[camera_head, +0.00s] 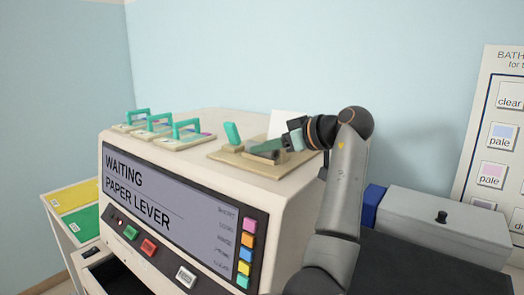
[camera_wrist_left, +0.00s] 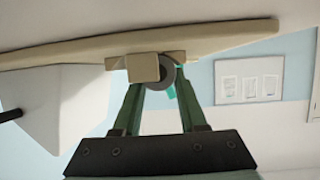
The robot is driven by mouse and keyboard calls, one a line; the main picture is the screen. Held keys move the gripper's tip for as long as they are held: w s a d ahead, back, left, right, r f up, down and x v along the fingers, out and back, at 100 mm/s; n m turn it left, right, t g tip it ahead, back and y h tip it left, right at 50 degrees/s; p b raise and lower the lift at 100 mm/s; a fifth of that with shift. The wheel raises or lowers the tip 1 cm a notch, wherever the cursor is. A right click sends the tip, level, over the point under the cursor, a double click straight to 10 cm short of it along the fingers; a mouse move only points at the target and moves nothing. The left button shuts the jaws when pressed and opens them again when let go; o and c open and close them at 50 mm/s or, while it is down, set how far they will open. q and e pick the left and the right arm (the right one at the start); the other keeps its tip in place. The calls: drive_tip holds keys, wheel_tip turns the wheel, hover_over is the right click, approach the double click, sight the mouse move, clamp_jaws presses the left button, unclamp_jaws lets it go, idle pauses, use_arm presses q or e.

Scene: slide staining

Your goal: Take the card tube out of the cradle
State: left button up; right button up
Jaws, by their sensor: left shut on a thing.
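The cradle is a beige plate with small blocks (camera_head: 228,154) on top of the white machine. It also shows in the left wrist view, where a beige block (camera_wrist_left: 143,68) stands in front of the fingers. The card tube (camera_wrist_left: 187,98) shows as a grey round piece with a round end, partly hidden by that block. My left gripper (camera_head: 266,146) reaches in from the right, low over the cradle. In the left wrist view its green fingers (camera_wrist_left: 160,100) are shut on the tube, one on each side. Whether the tube touches the cradle is unclear. My right gripper is out of view.
A teal lever (camera_head: 232,133) stands left of the gripper. Several teal-handled racks (camera_head: 184,132) sit further left on the machine top. The machine's screen (camera_head: 170,195) reads "WAITING PAPER LEVER". A grey lidded box (camera_head: 445,230) stands right of my arm.

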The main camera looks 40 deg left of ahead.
use_arm(q)
clamp_jaws()
drive_tip(key=shift+r, duration=0.1)
